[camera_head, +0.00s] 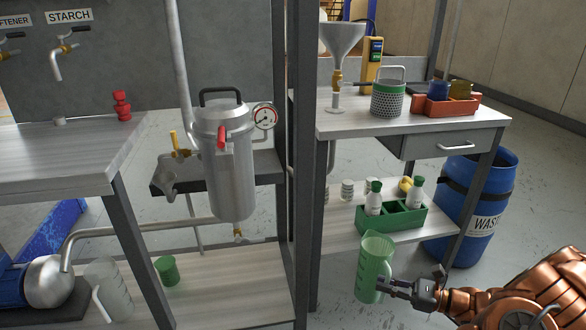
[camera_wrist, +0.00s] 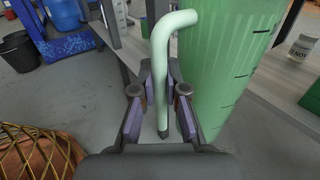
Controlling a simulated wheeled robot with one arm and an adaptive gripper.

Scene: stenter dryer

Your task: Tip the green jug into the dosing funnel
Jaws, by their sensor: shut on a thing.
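The green jug (camera_head: 372,268) is a translucent green measuring jug, upright in front of the right-hand table in the head view. My gripper (camera_head: 384,285) is shut on the jug's handle. In the wrist view my gripper (camera_wrist: 160,112) has a finger on each side of the pale green handle, and the jug's body (camera_wrist: 232,60) with its dark scale marks fills the right. The dosing funnel (camera_head: 342,42) is a grey metal cone with a brass valve, standing on the table top above and left of the jug, apart from it. The jug's contents cannot be made out.
A perforated basket (camera_head: 388,99) and an orange tray (camera_head: 446,106) stand right of the funnel, with a yellow meter (camera_head: 372,62) behind. A green crate (camera_head: 391,222) with bottles sits on the lower shelf. A dark post (camera_head: 292,150) rises left of the table. A blue waste drum (camera_head: 484,205) stands right.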

